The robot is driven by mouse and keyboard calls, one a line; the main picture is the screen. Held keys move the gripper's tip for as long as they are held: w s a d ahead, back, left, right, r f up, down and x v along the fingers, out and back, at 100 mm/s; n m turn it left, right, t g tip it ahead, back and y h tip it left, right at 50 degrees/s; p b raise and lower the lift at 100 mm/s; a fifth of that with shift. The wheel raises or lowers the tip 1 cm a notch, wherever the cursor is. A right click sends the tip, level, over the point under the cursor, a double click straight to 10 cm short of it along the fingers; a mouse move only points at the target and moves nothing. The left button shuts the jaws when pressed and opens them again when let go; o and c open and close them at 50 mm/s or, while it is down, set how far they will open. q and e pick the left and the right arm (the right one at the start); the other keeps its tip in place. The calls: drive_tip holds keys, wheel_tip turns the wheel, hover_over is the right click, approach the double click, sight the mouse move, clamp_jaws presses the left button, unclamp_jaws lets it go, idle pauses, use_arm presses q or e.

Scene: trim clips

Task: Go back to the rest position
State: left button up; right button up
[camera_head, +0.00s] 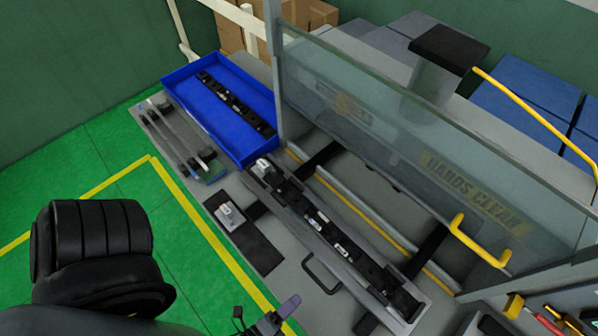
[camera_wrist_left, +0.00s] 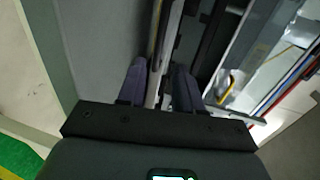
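My left gripper (camera_head: 278,314) shows at the bottom edge of the head view, with the black arm to its left. In the left wrist view its two dark fingers (camera_wrist_left: 160,78) stand apart with nothing held between them. The gripper appears clear of the long fixture (camera_head: 335,238) that holds a dark trim strip with several white clips. My right gripper is in neither view.
A blue tray (camera_head: 222,138) holding a dark strip stands at the back left of the grey bench. A clear guard panel (camera_head: 400,140) rises behind the fixture. A small pale part lies on a black mat (camera_head: 256,250). Tools lie at the lower right.

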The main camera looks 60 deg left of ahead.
use_arm(q)
drive_tip(key=shift+r, duration=0.1)
drive_tip(key=w+a+r+n+g+h+p, duration=0.1)
drive_tip(key=w+a+r+n+p, duration=0.3)
drive_tip(key=w+r, duration=0.55)
drive_tip(key=w+a+r+n+g+p, duration=0.1)
drive_tip(key=w+a+r+n+p, duration=0.1)
drive_tip(key=w+a+r+p, duration=0.6)
drive_tip(key=s+d+r+n+g+h, duration=0.1)
drive_tip(key=s+r+n+g, duration=0.1)
drive_tip(key=s+n+g, duration=0.1)
drive_tip(key=s+d+r+n+g+h+b, duration=0.1)
drive_tip(key=s+d+r+n+g, duration=0.1)
drive_tip(key=s+g, duration=0.4)
drive_tip(key=shift+s+d+r+n+g, duration=0.15)
drive_tip(key=shift+s+r+n+g, duration=0.3)
drive_tip(key=shift+n, duration=0.75)
